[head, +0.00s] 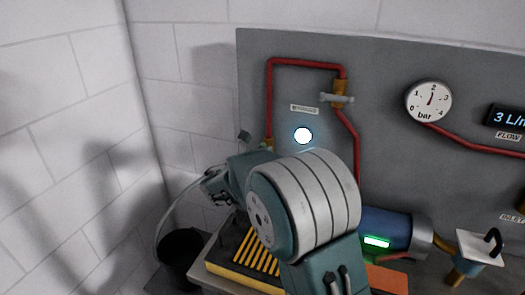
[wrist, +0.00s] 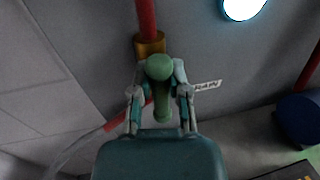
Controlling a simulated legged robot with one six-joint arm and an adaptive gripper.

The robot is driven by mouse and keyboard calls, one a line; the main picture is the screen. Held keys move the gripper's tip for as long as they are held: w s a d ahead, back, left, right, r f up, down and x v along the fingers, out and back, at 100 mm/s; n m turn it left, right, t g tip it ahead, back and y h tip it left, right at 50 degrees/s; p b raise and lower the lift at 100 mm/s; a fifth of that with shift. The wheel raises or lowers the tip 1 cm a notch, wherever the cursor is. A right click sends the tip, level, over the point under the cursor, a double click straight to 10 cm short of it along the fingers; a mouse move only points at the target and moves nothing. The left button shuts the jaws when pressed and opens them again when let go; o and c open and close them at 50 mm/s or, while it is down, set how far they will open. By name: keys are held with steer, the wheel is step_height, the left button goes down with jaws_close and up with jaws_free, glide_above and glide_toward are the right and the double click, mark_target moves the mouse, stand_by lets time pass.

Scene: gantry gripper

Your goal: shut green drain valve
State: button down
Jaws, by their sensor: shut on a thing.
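In the wrist view the green drain valve handle (wrist: 160,68) sits below a brass fitting (wrist: 149,43) on a red pipe. My gripper (wrist: 158,88) is shut on the handle, one finger on each side of it. The handle's rounded end faces the camera; I cannot tell its exact angle to the pipe. A label (wrist: 207,86) beside it is partly covered by the right finger. In the head view my arm hides the handle, and only the top of the brass fitting (head: 267,142) shows.
A grey panel (head: 385,60) carries a red pipe loop, another valve with a grey handle (head: 337,98), a pressure gauge (head: 429,101) and a lit white lamp (head: 303,135). A black bucket (head: 181,247) stands lower left. A blue cylinder (head: 385,222) lies to the right.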

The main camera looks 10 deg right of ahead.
steer(key=shift+r, duration=0.3)
steer(key=m, duration=0.4)
steer(key=shift+s+d+y, duration=0.1)
steer(key=shift+d+y, duration=0.1)
steer(key=shift+y, duration=0.2)
steer(key=shift+s+d+f+m+y, duration=0.2)
steer(key=shift+f+m+y, duration=0.3)
steer(key=shift+m, duration=1.45)
steer(key=shift+s+d+f+m+y, duration=0.1)
steer(key=shift+d+f+m+y, duration=0.3)
steer(key=shift+m, duration=1.5)
steer(key=shift+s+d+f+m+y, duration=0.2)
steer(key=shift+m+y, duration=0.5)
steer(key=shift+m, duration=1.25)
steer(key=shift+f, duration=0.15)
steer(key=c, duration=0.6)
jaws_free()
steer(key=shift+f, duration=0.1)
steer(key=shift+d, duration=0.15)
